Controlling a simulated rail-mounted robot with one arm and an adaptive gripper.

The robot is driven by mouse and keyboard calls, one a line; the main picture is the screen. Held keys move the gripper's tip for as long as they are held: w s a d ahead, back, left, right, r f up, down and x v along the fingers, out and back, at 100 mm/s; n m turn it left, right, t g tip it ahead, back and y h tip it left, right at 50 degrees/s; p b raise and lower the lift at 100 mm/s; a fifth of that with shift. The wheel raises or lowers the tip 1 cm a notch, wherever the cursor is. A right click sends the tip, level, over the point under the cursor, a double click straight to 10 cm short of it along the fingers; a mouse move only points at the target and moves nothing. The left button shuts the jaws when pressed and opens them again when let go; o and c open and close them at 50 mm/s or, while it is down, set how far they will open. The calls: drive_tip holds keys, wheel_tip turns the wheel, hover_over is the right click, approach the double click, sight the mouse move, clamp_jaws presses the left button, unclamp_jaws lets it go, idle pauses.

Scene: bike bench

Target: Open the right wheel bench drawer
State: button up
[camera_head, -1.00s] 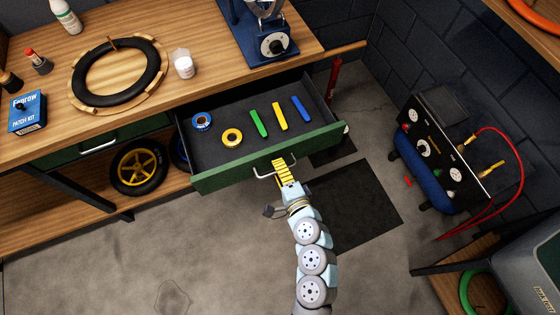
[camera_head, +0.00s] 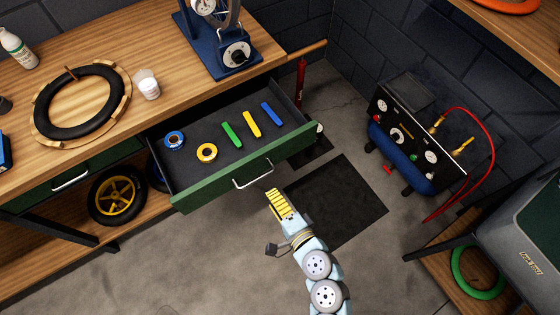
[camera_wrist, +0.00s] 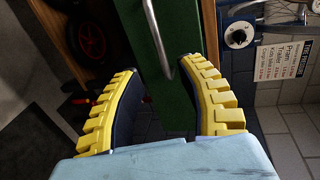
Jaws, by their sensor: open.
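The right wheel bench drawer (camera_head: 290,147) has a green front and is pulled out from under the wooden bench top. Inside it lie blue and yellow tape rolls and several green, yellow and blue tyre levers. Its silver handle (camera_head: 253,174) is on the front. My gripper (camera_head: 273,192) has yellow ridged fingers and is off the handle, a little in front of and below it in the head view. In the wrist view my gripper (camera_wrist: 165,85) is open and empty, with the handle (camera_wrist: 156,38) beyond the fingertips and the green drawer front (camera_wrist: 182,30) behind it.
A closed green drawer (camera_head: 80,170) is at the left. A yellow-rimmed wheel (camera_head: 117,196) sits on the lower shelf. A blue truing stand (camera_head: 225,55) is on the bench. A compressor (camera_head: 405,140) stands on the floor at right. The floor in front of the drawer is clear.

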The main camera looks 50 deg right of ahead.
drive_tip(key=shift+v, duration=1.5)
